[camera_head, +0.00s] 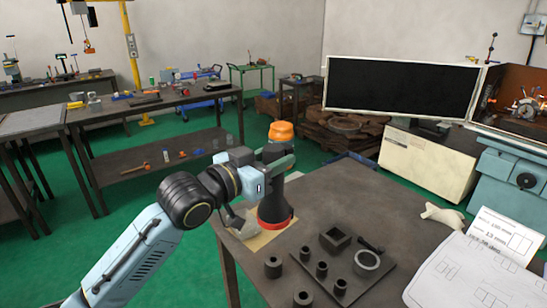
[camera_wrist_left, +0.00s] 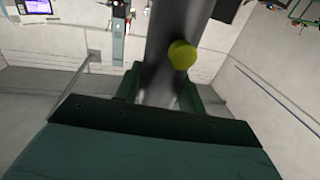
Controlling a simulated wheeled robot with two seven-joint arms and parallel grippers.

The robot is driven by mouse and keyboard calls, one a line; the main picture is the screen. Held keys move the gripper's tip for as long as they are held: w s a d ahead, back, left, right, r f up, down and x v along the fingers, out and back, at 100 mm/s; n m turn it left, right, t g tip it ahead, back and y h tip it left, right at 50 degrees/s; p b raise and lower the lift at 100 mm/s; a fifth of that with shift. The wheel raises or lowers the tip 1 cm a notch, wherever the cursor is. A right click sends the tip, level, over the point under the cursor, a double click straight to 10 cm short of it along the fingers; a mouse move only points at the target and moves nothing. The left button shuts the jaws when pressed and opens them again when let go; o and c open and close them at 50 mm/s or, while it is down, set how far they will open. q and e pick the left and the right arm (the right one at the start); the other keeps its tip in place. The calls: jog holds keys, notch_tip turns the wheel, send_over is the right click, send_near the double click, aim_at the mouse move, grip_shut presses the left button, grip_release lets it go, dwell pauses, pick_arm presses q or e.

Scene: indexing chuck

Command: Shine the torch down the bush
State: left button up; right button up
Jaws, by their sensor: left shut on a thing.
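The torch has an orange end cap (camera_head: 281,131) at the top and a dark flared head with an orange-red rim (camera_head: 275,223) at the bottom. It is upright, head down, over a tan mat (camera_head: 262,241) at the table's corner; I cannot tell whether it touches. My left gripper (camera_head: 277,158) is shut around its body. In the left wrist view the grey torch body (camera_wrist_left: 166,60) is between the green jaws, with a yellow button (camera_wrist_left: 182,54) facing me. Several dark bushes, such as one hollow bush (camera_head: 307,254), stand right of it. My right gripper is not in view.
A wide ring (camera_head: 367,262), a square hollow block (camera_head: 336,237) and a dark handled piece (camera_head: 371,243) are among the bushes. The table's back middle (camera_head: 345,190) is clear.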

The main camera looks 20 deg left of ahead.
pick_arm(q)
jog(key=shift+p, duration=0.35)
jog(key=shift+f+b, duration=1.7)
jog(key=shift+f, duration=1.35)
